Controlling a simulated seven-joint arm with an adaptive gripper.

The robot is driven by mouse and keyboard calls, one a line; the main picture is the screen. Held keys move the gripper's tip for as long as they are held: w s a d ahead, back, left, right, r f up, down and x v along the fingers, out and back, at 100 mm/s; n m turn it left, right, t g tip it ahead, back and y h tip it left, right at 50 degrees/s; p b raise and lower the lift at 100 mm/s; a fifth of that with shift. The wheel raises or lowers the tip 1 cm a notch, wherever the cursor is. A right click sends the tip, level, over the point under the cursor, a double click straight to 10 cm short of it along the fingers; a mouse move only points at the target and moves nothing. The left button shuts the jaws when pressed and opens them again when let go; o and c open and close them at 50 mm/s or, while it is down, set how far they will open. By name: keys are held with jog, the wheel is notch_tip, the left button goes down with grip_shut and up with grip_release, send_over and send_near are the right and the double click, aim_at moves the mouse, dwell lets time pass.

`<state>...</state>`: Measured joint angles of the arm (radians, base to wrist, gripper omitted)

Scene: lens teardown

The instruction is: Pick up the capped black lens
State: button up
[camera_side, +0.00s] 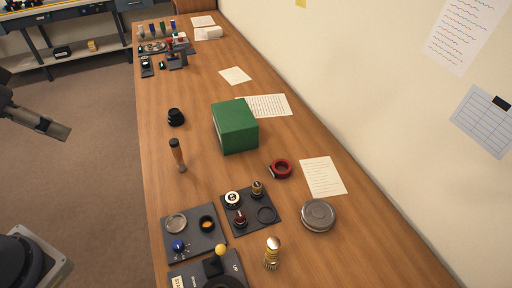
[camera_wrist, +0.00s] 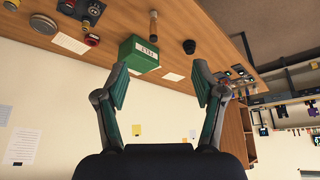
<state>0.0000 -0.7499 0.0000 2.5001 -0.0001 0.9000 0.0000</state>
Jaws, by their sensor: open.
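The black lens (camera_side: 176,117) stands on the wooden table, left of the green box, in the side view. It looks like a short dark cylinder; its cap is too small to make out. In the wrist view the black lens (camera_wrist: 189,46) shows small near the table edge, beyond and between my fingers. My gripper (camera_wrist: 161,84) is open and empty, its two teal-padded fingers spread wide. It is well apart from the lens and the table.
A green box (camera_side: 235,127) stands right of the lens. A red ring (camera_side: 281,169), a grey round part (camera_side: 318,215) and dark trays (camera_side: 250,208) with small parts lie in front. Bare table surrounds the lens.

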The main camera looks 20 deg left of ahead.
jog(key=shift+o, duration=0.7)
